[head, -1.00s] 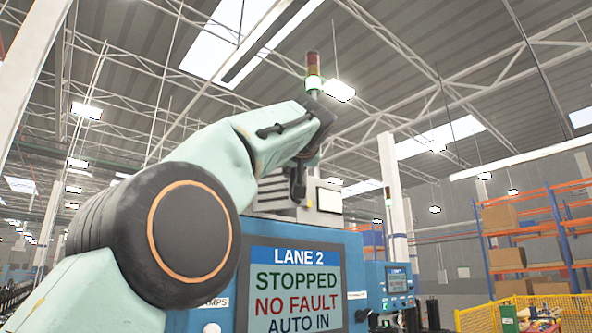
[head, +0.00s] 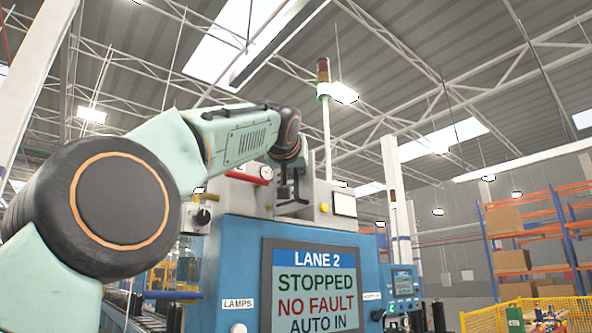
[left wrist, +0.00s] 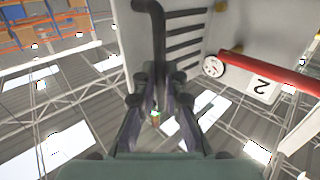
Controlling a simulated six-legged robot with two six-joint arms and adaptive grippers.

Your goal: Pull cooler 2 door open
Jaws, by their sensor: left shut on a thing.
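The cooler 2 door shows in the left wrist view as a grey panel with dark louvre slots (left wrist: 187,38). A black bar handle (left wrist: 149,8) stands in front of it. My left gripper (left wrist: 157,100) is shut on this handle, whose lower part runs between the fingers. In the head view my left gripper (head: 290,188) is small and dark above the blue lane 2 cabinet. A white plate marked 2 (left wrist: 262,86) is beside the door. I cannot tell how far the door stands open. My right gripper is not in view.
A red pipe (left wrist: 283,80) and a round gauge (left wrist: 213,66) are close to the door. Below my arm is the blue cabinet with its LANE 2 screen (head: 312,290). A signal tower (head: 325,110) rises behind. Orange racks (head: 540,235) stand far right.

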